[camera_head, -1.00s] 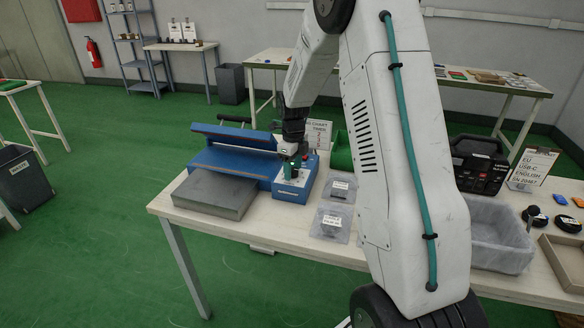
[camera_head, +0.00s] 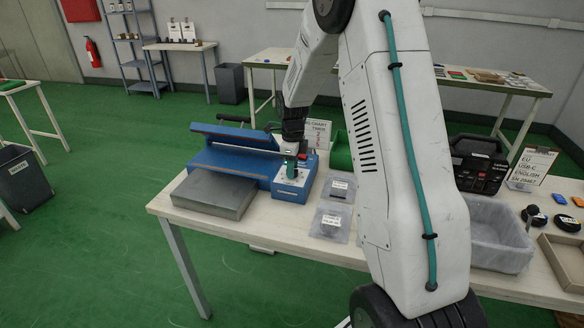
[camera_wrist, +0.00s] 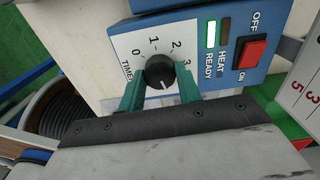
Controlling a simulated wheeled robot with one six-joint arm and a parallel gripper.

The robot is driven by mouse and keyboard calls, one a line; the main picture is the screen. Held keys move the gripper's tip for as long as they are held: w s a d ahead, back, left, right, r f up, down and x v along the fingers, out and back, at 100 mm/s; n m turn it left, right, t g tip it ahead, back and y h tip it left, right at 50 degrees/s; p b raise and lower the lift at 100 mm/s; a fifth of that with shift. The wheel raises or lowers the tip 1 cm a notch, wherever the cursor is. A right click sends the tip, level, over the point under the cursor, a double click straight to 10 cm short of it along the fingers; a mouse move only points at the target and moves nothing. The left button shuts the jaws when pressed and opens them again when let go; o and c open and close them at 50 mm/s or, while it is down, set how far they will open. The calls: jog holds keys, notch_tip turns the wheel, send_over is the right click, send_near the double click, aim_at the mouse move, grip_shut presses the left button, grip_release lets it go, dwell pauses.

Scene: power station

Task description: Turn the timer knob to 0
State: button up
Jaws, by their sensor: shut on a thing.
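The timer knob (camera_wrist: 159,71) is black and round, on a white dial marked 0, 1, 2 and 3 on the blue panel (camera_wrist: 212,75). A short white mark shows on the knob's lower side in the wrist view; which number the knob is set to is unclear. My gripper (camera_wrist: 160,84) has its two green fingers on either side of the knob and is shut on it. In the head view, my gripper (camera_head: 291,171) points down at the control box of the blue sealing machine (camera_head: 292,190) and hides the knob.
A red ON/OFF switch (camera_wrist: 251,52) and HEAT/READY lights sit beside the dial. A grey block (camera_head: 214,196) lies in front of the machine. Clear bags (camera_head: 331,222) lie to its right. A sign (camera_head: 319,133) stands close behind my gripper.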

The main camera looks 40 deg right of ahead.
jog(key=n, duration=0.5)
jog(key=shift+n, duration=0.3)
jog(key=n, duration=0.5)
jog(key=shift+n, duration=0.3)
jog(key=n, duration=1)
jog(key=shift+f+n, duration=0.1)
jog(key=shift+n, duration=0.3)
jog(key=n, duration=0.5)
jog(key=shift+s, duration=0.1)
jog(key=n, duration=0.4)
jog(key=shift+n, duration=0.4)
jog(key=n, duration=0.5)
jog(key=shift+n, duration=2.8)
